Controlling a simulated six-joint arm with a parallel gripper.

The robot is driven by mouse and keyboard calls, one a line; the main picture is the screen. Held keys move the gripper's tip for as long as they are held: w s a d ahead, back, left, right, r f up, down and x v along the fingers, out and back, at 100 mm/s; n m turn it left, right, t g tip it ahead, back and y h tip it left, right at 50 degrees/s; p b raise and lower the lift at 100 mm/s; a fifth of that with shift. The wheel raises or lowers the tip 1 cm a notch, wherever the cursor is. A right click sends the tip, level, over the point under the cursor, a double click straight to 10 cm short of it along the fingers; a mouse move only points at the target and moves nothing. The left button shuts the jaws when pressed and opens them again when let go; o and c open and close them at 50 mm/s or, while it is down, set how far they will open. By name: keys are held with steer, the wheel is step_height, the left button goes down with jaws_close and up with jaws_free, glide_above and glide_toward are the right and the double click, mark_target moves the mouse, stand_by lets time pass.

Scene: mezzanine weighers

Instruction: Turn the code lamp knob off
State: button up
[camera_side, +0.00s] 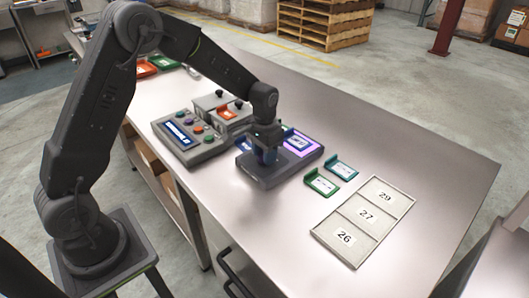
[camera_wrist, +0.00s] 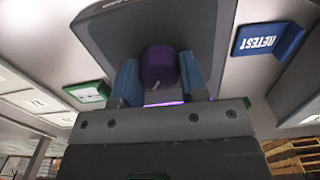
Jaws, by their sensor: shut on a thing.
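The purple knob (camera_wrist: 158,62) stands on a dark grey housing (camera_side: 270,177). My gripper (camera_side: 266,157) is over this housing, and its blue fingers hide the knob in the side view. In the wrist view my gripper (camera_wrist: 157,75) is shut on the knob, one finger on each side. A short pale mark shows on the knob, slanted. The lamp panel (camera_side: 311,152) behind my gripper glows purple, with a blue card on it. A purple glow also shows below the knob in the wrist view.
A grey console (camera_side: 190,138) with several coloured buttons stands left of the housing. Two tags, teal (camera_side: 343,170) and green (camera_side: 321,185), lie to its right. A tray (camera_side: 340,252) marked 26, 27, 29 lies further right. The bench's far right is clear.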

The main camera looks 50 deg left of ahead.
steer(key=shift+c, duration=1.2)
steer(key=shift+n, duration=0.4)
steer(key=n, duration=0.5)
steer(key=shift+n, duration=0.3)
steer(key=n, duration=0.3)
steer(key=shift+r+n, duration=0.1)
steer(key=shift+n, duration=2.4)
steer(key=o, duration=0.9)
steer(key=shift+o, duration=0.2)
